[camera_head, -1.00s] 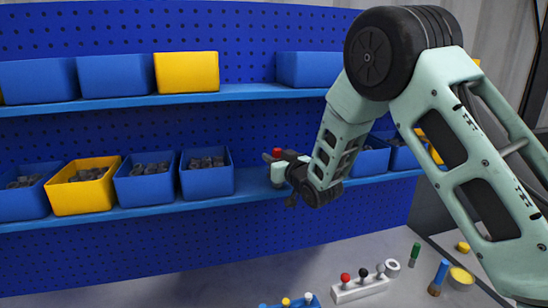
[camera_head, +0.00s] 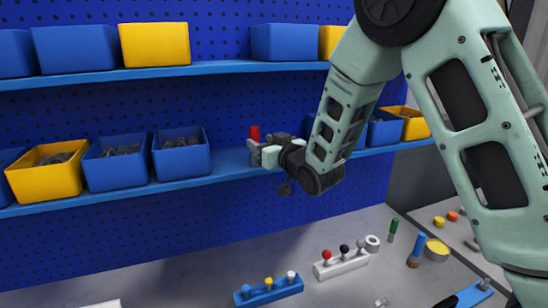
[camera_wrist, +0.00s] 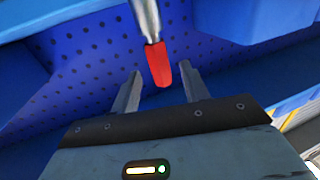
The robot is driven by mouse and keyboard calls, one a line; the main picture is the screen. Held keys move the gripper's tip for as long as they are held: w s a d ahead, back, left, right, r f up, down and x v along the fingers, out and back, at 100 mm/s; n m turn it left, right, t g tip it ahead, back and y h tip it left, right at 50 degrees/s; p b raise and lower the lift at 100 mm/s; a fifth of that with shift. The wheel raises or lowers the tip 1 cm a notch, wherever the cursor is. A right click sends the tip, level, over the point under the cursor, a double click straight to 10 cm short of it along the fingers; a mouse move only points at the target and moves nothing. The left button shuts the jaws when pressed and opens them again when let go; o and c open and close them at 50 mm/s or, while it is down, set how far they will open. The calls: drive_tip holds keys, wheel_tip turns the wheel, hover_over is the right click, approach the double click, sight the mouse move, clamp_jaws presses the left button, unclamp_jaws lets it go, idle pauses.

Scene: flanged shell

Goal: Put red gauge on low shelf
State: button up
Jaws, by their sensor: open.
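The red gauge (camera_head: 254,133) has a red end and a grey metal shaft. In the head view it stands roughly upright at the low shelf (camera_head: 228,166), in the gap right of a blue bin; its foot is too small to make out clearly. In the wrist view the red gauge (camera_wrist: 158,64) shows its red end between and just beyond the fingertips, with the shaft running to the top edge. My gripper (camera_wrist: 160,78) is open, with space visible on both sides of the gauge. In the head view my gripper (camera_head: 258,155) is at the shelf's front, beside the gauge.
Blue bins (camera_head: 181,156) and a yellow bin (camera_head: 43,175) stand left on the low shelf; more stand behind my arm at right. An upper shelf (camera_head: 222,68) with bins runs above. On the bench are a white rack (camera_head: 341,265), a blue rack (camera_head: 268,292) and loose parts.

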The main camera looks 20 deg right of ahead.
drive_tip(key=s+a+f+n+g+b, duration=0.1)
drive_tip(key=s+a+f+g, duration=0.3)
drive_tip(key=s, duration=0.5)
drive_tip(key=s+a+f+g+b, duration=0.1)
drive_tip(key=s+a+f+g, duration=0.35)
drive_tip(key=s, duration=0.45)
drive_tip(key=s+f+n+g+h, duration=0.1)
drive_tip(key=s+n+g+h, duration=0.2)
drive_tip(key=s+g, duration=0.6)
drive_tip(key=s+h, duration=0.1)
drive_tip(key=s, duration=1.4)
drive_tip(key=shift+d+f+n, duration=0.25)
drive_tip(key=shift+f+n, duration=0.05)
drive_tip(key=shift+n, duration=0.1)
wheel_tip(320, 180, down, 8)
drive_tip(key=b, duration=0.7)
drive_tip(key=shift+b, duration=0.4)
